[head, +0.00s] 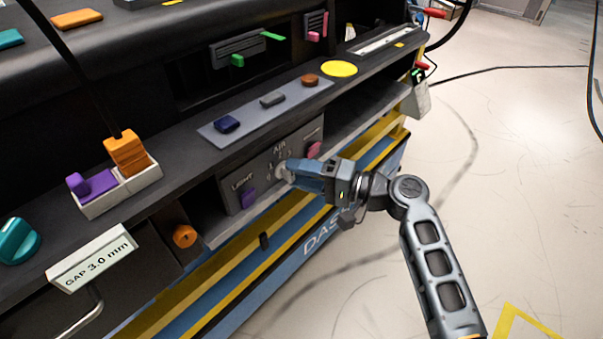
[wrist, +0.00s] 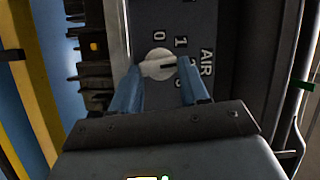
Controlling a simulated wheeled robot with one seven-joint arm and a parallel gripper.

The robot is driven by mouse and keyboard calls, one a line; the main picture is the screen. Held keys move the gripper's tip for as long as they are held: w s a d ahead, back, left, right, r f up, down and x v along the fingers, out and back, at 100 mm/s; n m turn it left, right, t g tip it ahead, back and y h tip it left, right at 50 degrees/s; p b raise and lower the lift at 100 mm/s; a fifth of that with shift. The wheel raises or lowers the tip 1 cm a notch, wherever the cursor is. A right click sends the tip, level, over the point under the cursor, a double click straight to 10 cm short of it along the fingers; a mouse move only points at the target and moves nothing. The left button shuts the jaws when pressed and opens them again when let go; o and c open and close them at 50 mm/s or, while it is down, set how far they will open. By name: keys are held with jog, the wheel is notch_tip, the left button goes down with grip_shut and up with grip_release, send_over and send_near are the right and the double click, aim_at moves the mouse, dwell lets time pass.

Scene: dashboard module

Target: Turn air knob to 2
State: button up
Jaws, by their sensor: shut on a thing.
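The air knob (wrist: 158,62) is a round white dial on the dark panel marked AIR (wrist: 207,62), with a dark pointer line. In the wrist view the line lies nearly level across the knob. The digits 0 and 1 show above and to the upper right; part of the scale is covered by my right finger. My gripper (wrist: 159,76) has its blue fingers on opposite sides of the knob, shut on it. In the head view my gripper (head: 293,170) reaches the panel from the right, and the knob (head: 282,171) shows only partly at the fingertips.
On the same panel, a purple knob (head: 248,197) sits left of the air knob and a pink one (head: 313,150) right of it. A ledge above holds a grey strip (head: 248,108) with several small pieces.

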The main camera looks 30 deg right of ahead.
jog(key=o, duration=1.1)
jog(key=shift+c, duration=0.2)
jog(key=shift+f, duration=0.1)
